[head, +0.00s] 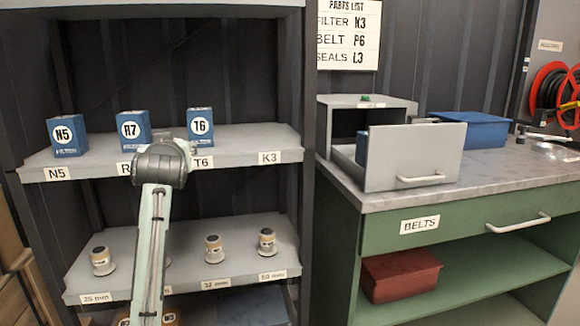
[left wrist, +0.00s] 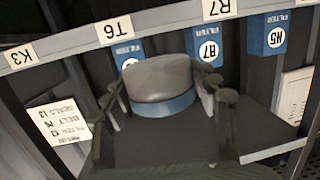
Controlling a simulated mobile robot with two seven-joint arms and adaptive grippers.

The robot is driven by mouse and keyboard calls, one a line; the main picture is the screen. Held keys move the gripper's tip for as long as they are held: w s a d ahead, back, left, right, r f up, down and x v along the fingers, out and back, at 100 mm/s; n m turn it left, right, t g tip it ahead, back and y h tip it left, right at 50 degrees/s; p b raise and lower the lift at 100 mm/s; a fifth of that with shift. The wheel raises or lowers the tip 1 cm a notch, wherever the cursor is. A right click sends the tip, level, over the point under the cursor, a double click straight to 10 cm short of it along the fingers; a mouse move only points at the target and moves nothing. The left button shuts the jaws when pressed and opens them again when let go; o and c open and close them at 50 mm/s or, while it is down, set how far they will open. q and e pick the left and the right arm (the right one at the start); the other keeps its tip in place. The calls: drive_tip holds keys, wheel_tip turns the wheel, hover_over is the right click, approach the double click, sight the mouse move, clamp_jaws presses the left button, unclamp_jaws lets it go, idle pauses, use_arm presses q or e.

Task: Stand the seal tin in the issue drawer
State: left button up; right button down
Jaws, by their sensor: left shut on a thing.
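My left gripper (head: 163,162) is in front of the upper shelf, near the R7 and T6 labels. In the left wrist view its fingers (left wrist: 168,98) are shut around a grey, round thing with a blue band, which I take as the seal tin (left wrist: 158,78). The gripper hides it in the head view. The grey issue drawer (head: 415,155) is pulled out of its cabinet (head: 345,104) on the bench, to the right of the gripper. A blue thing (head: 361,147) stands inside it, mostly hidden by the drawer front. My right gripper is not in view.
Blue filter boxes (head: 131,128) stand on the upper shelf (head: 240,145); the K3 place is bare. Small tan-banded parts (head: 214,249) stand on the lower shelf. A shelf post (head: 307,130) separates the rack from the bench (head: 500,172). A blue bin (head: 475,131) sits behind the drawer.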

use_arm(q)
drive_tip(key=s+d+f+m+h, duration=0.25)
drive_tip(key=s+f, duration=0.25)
drive_tip(key=f, duration=0.7)
drive_tip(key=s+d+f+h, duration=0.1)
drive_tip(key=s+d+f, duration=0.1)
drive_tip(key=s+f, duration=0.4)
drive_tip(key=s+d+f+m+t+h, duration=0.1)
drive_tip(key=s+f, duration=0.5)
drive_tip(key=s, duration=0.7)
drive_tip(key=shift+d+f+h, duration=0.15)
drive_tip(key=shift+d+h, duration=0.4)
drive_tip(key=shift+d, duration=0.35)
drive_tip(key=shift+d+m, duration=0.1)
drive_tip(key=shift+m, duration=0.15)
